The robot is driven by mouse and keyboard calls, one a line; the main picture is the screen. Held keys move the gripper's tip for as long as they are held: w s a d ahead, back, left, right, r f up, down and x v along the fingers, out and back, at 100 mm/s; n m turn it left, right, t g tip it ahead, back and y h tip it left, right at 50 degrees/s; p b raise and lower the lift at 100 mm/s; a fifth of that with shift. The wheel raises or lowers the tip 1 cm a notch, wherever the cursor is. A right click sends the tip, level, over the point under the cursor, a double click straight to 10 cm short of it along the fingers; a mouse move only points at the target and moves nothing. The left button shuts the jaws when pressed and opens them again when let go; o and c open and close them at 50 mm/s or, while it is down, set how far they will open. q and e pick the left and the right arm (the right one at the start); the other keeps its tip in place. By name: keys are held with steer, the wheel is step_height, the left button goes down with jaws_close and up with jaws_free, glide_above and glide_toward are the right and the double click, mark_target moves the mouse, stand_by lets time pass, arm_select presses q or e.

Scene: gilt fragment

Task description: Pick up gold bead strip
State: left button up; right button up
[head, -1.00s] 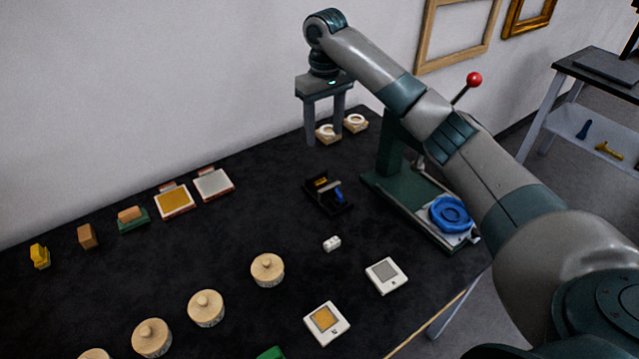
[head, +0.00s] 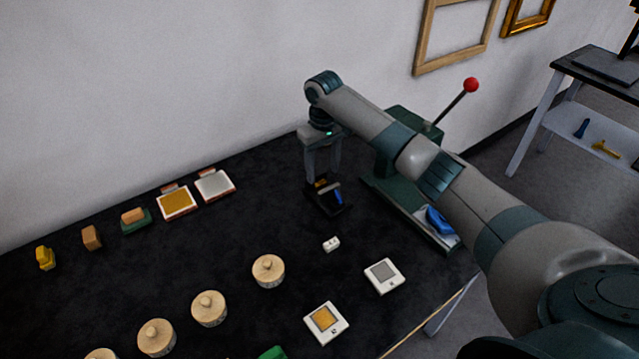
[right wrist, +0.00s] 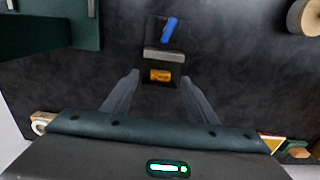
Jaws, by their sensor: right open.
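A small gold piece (head: 321,182), which looks like the gold bead strip, lies in a black holder (head: 327,207) beside a blue piece. In the right wrist view the gold piece (right wrist: 160,75) shows between my fingertips, with a grey bar and the blue piece (right wrist: 170,29) beyond it. My right gripper (head: 321,174) points down over the holder's back end, open and empty. In the right wrist view its fingers (right wrist: 160,80) stand either side of the gold piece. I cannot tell the exact height left. My left gripper is not in view.
A green press (head: 384,172) with a red-knobbed lever stands close right of the holder. A small white block (head: 331,244) and two white square devices (head: 384,276) lie in front. Round wooden pots (head: 268,271) line the front left.

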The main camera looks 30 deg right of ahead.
mark_target(320, 184)
steer(key=shift+f, duration=0.1)
steer(key=shift+w+a+f+p, duration=0.1)
steer(key=shift+w+f+p, duration=0.05)
steer(key=shift+f+p, duration=0.4)
steer(key=f, duration=0.1)
steer(key=f+p, duration=0.1)
steer(key=f, duration=0.1)
steer(key=shift+w+a, duration=0.1)
steer(key=shift+w, duration=0.1)
steer(key=shift+f, duration=0.5)
steer(key=c, duration=1.1)
